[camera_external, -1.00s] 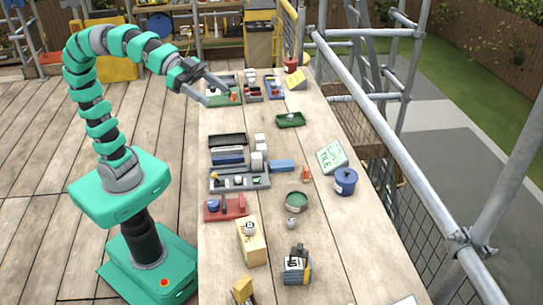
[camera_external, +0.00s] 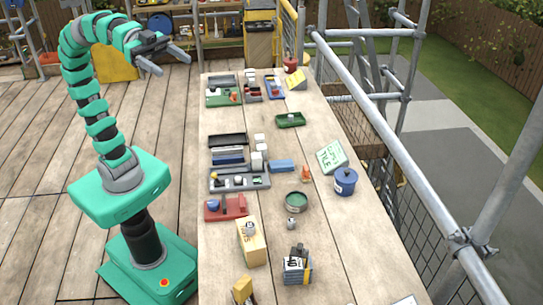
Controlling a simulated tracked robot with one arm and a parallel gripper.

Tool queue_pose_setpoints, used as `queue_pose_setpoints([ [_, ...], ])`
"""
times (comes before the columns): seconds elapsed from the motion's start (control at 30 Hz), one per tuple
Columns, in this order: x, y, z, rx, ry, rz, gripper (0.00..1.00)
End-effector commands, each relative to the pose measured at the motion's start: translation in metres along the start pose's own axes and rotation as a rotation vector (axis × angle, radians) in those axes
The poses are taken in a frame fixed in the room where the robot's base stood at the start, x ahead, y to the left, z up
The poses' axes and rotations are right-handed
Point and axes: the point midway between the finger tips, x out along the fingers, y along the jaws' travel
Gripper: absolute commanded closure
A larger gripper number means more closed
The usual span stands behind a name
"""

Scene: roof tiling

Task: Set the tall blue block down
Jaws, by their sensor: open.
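My gripper (camera_external: 174,66) is open and empty, raised in the air left of the far end of the long wooden table (camera_external: 320,250). Its two fingers point right and are well apart. No block is between them. I cannot pick out a tall blue block with certainty. A blue block (camera_external: 282,166) lies on the middle of the table, and it looks longer than it is high. A small blue piece (camera_external: 214,206) sits in the red tray (camera_external: 229,215) at the left edge. The green tray (camera_external: 213,100) at the far left holds small pieces, too small to tell.
A grey tray (camera_external: 216,188) and a dark tray (camera_external: 227,139) line the left edge. A blue pot (camera_external: 345,182), a green tin (camera_external: 296,202) and a sign (camera_external: 332,157) stand right of the middle. Metal scaffold rails (camera_external: 400,165) run along the right.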

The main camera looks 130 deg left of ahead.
Motion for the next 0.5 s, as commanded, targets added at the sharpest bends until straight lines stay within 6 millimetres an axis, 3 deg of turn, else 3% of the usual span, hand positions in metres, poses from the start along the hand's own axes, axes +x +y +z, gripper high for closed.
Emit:
queue_pose_setpoints([
  [0.17, 0.056, -0.051, 0.059, -0.042, -0.131, -0.113, 0.29],
  [0.3, 0.100, -0.116, 0.129, -0.104, -0.266, -0.236, 0.29],
  [0.5, 0.130, -0.214, 0.241, -0.226, -0.457, -0.407, 0.29],
])
